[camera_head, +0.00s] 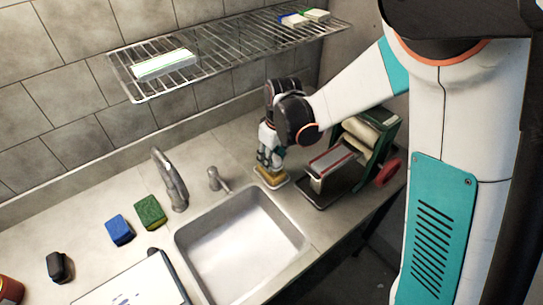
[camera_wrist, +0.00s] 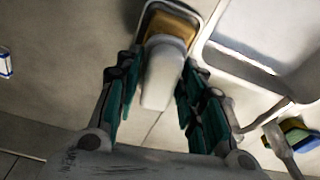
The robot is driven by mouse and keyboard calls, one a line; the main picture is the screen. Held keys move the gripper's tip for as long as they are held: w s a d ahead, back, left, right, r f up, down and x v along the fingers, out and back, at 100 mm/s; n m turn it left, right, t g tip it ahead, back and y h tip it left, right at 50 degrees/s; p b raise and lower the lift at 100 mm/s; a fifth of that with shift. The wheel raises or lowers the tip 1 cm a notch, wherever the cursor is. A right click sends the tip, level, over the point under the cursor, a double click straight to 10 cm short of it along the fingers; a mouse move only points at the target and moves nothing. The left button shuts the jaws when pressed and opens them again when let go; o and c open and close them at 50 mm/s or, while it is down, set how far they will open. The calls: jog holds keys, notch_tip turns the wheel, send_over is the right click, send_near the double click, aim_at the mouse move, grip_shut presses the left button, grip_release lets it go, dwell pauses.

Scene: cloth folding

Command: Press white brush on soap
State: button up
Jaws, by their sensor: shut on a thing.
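The white brush (camera_wrist: 162,75) is a pale rounded body between my gripper's teal fingers in the wrist view. My gripper (camera_wrist: 155,100) is closed around it, pointing down. The amber soap (camera_wrist: 166,27) lies in a dark-rimmed dish just beyond the brush, and the brush's far end overlaps the soap in this view. In the head view my gripper (camera_head: 269,160) is right above the soap (camera_head: 271,177) on the counter, right of the sink. The brush is hard to make out there, and I cannot tell whether it touches the soap.
The sink (camera_head: 243,240) lies left of my gripper. A green machine with a red wheel (camera_head: 387,172) stands close on its right. A blue sponge (camera_head: 119,230) and a green sponge (camera_head: 150,212) lie left of the faucet (camera_head: 170,182). A wire rack (camera_head: 215,60) hangs above.

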jog(key=shift+f+b, duration=0.55)
dwell(1.8)
jog(key=shift+r+p, duration=2.3)
jog(key=shift+r, duration=1.25)
